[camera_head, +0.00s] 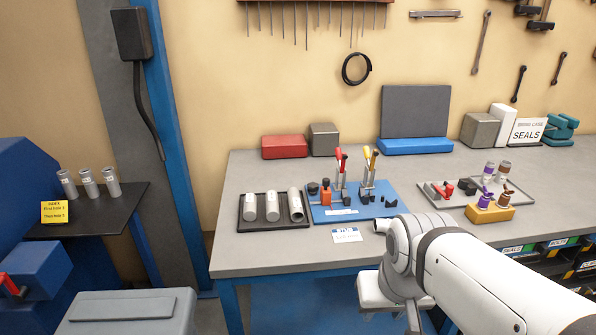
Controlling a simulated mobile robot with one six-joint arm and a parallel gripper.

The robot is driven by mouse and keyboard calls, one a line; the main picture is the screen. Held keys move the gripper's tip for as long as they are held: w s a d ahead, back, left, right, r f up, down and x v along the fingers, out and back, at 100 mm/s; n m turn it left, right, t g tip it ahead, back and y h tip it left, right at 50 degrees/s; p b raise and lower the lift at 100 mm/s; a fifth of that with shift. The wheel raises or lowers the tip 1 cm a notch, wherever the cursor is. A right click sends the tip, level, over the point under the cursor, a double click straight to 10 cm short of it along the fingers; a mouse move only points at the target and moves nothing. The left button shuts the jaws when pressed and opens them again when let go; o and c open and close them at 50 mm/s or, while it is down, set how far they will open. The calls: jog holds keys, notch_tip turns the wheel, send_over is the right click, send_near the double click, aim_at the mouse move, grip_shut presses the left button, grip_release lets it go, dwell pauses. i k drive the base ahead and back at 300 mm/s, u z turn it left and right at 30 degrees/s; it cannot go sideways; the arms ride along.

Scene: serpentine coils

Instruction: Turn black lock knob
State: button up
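On the blue mat (328,215) stand clamp-like fixtures with red and yellow handles. Small black knob-shaped parts lie near them, one (365,198) by the yellow-handled fixture (370,178) and another (391,200) near the mat's right edge. I cannot tell which is the lock knob. An orange fixture (326,194) stands on the mat's left part. My white arm comes in from the lower right and bends in front of the bench. A pale block at its end may be part of my gripper (374,290), but no fingers can be made out. It is apart from the black parts.
A dark tray (262,225) with three cylinders lies left of the mat. A label card (347,235) lies at the front. The bench (250,257) is bare at front left.

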aim_at(312, 187)
jog(key=u, duration=0.1)
jog(key=i, duration=1)
jog(key=u, duration=0.05)
